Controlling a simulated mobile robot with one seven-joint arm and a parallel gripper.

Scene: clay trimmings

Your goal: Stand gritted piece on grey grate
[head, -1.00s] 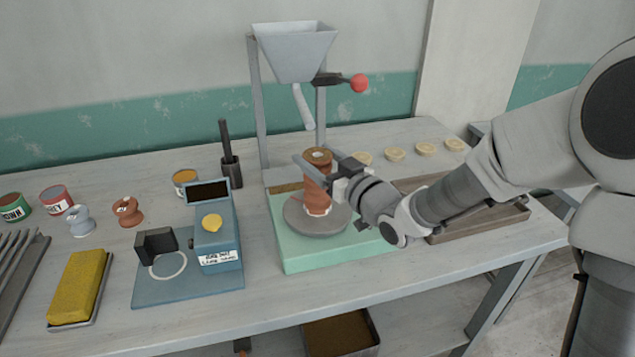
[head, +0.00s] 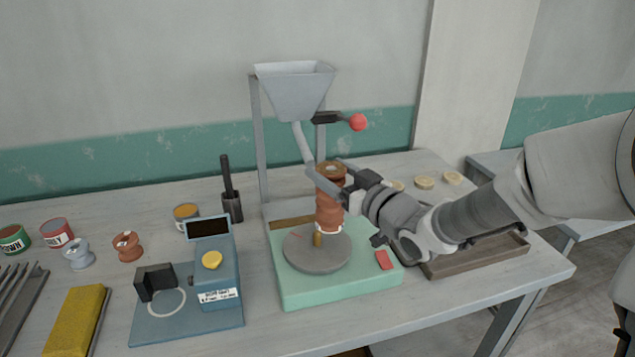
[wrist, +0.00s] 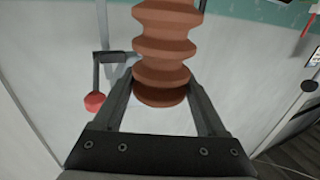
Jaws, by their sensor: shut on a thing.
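The gritted piece appears to be the reddish-brown ribbed clay piece (head: 329,208), upright with a pale band near its lower end. It also shows in the wrist view (wrist: 165,45). My gripper (head: 328,177) is shut on its upper part. The piece is just above the round grey disc (head: 300,258) of the green machine, and a small brass peg shows below it. The grey grate (head: 15,305) with slanting bars lies at the far left table edge, partly cut off by the picture. I see nothing standing on its visible part.
A grey hopper (head: 295,90) with a spout and red-knobbed lever stands behind the piece. The blue device (head: 215,265) and yellow sponge (head: 75,318) lie between disc and grate. Small spools and tins stand at back left. A brown tray (head: 480,258) is at right.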

